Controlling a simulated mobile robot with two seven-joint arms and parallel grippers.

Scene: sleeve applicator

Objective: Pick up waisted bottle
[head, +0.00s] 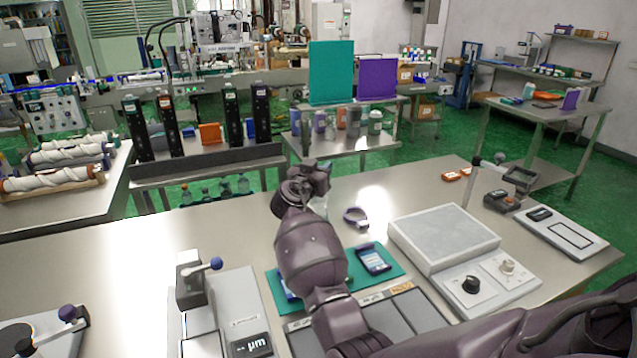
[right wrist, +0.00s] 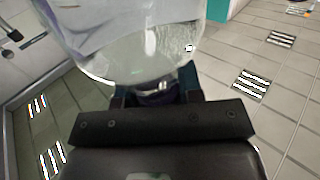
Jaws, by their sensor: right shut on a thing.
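My right arm reaches in from the lower right of the head view, and its gripper (head: 318,178) is over the far part of the front bench. In the right wrist view the gripper (right wrist: 160,85) is shut on a clear, rounded bottle (right wrist: 145,50). The bottle fills the top middle of that view, and its top is cut off by the frame. In the head view only a sliver of clear bottle (head: 321,206) shows beside my wrist; my arm hides the rest. I cannot tell whether its base touches the bench. My left gripper is not in view.
A purple ring-shaped thing (head: 356,217) lies right of my gripper. A teal mat (head: 397,266) with a phone-like device lies below it, partly under my arm. A grey flat-topped machine (head: 443,237) stands to the right, and a lever press (head: 192,280) at the left. The bench's left middle is clear.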

